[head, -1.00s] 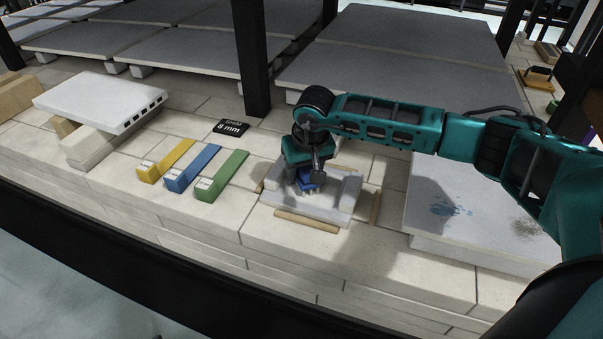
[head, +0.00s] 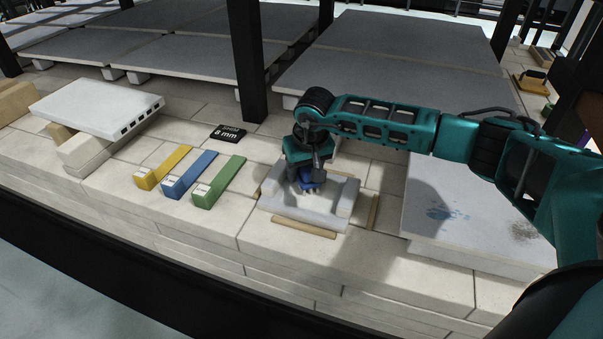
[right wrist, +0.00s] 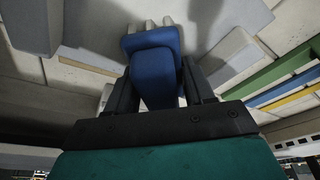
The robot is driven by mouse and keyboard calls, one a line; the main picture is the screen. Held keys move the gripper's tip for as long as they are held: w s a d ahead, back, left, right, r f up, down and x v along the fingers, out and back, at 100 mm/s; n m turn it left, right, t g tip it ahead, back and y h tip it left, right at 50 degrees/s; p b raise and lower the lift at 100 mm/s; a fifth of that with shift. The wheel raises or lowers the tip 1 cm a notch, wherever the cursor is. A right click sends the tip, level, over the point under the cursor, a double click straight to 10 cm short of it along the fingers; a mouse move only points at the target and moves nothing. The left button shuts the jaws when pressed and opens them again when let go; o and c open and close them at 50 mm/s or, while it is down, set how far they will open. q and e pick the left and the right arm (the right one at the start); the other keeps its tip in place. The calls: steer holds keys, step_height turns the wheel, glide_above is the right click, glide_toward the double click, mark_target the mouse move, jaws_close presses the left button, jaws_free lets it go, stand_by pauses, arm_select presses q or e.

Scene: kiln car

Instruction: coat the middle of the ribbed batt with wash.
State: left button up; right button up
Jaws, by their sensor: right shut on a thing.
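The ribbed batt (head: 300,214) is a small light-grey slab with raised bars along its left and right sides. It lies on the pale brick deck in the head view. My right gripper (head: 310,180) is above the middle of the batt, between the bars, pointing down. It is shut on a blue brush (right wrist: 152,62) with pale tufts at its tip, which also shows in the head view (head: 312,187). I cannot tell whether the tufts touch the batt. My left gripper is not in view.
Thin wooden strips (head: 303,228) lie around the batt. Yellow (head: 165,166), blue (head: 190,175) and green (head: 220,182) bars lie to its left, near a black "8 mm" plate (head: 229,134). A blue-stained grey slab (head: 470,240) lies to its right. A black post (head: 245,60) stands behind.

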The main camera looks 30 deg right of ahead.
mark_target(291, 201)
steer(key=shift+w+d, duration=1)
steer(key=shift+d, duration=0.15)
steer(key=shift+s+a+r+p, duration=0.1)
steer(key=shift+s+a+p, duration=0.4)
steer(key=shift+a, duration=0.05)
steer(key=shift+s+a+p, duration=0.55)
steer(key=shift+s+a, duration=0.2)
steer(key=shift+a, duration=0.1)
steer(key=shift+s+a, duration=0.5)
steer(key=shift+a, duration=0.1)
steer(key=shift+s+a+p, duration=0.85)
steer(key=shift+s+a, duration=0.05)
steer(key=shift+a, duration=0.15)
steer(key=shift+s+a+p, duration=0.3)
steer(key=shift+s+a, duration=0.5)
steer(key=shift+a, duration=0.15)
